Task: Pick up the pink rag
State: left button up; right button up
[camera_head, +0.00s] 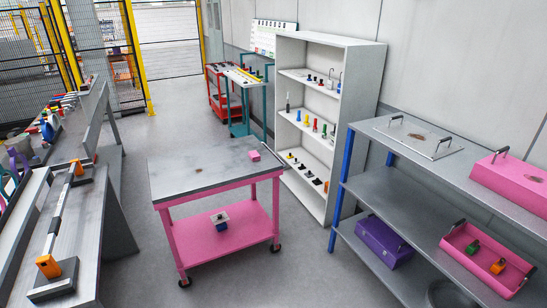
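A small pink piece (254,155), which looks like the folded pink rag, lies at the far right corner of the top of a pink wheeled cart (200,172). It is too small to make out its folds. The cart's grey top is otherwise bare apart from a brown stain. Neither of my grippers shows in the view.
A grey workbench with a long orange-ended tool (59,219) stands at left. A white shelf unit (345,95) stands behind the cart. A grey rack with blue posts and pink boxes (510,180) stands at right. Floor is clear in front of the cart.

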aim_at(254, 155)
jog(key=i+j+z, duration=0.1)
jog(key=z, duration=0.25)
jog(key=i+j+z, duration=0.3)
jog(key=z, duration=0.35)
jog(key=i+j, duration=0.05)
jog(key=j, duration=0.05)
